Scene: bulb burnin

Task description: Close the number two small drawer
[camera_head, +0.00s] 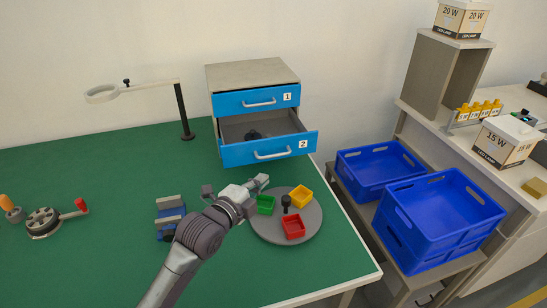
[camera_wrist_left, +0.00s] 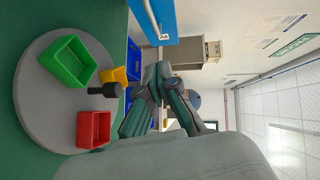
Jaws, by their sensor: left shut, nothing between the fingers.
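The number two small drawer (camera_head: 270,149) has a blue front with a silver handle and a "2" label. It is pulled out of the cabinet (camera_head: 252,76), and a dark object (camera_head: 253,135) lies inside. The number one drawer (camera_head: 257,99) above it is shut. Part of a blue drawer front (camera_wrist_left: 156,20) shows at the top of the left wrist view. My left gripper (camera_head: 263,181) is shut and empty, in front of and below the drawer front, apart from it. My right gripper is not in view.
A round grey tray (camera_head: 264,229) with green, yellow and red bins is beside my left gripper. A lamp (camera_head: 184,112) stands left of the cabinet. Blue crates (camera_head: 440,205) stand to the right, off the green table. The table's left middle is mostly clear.

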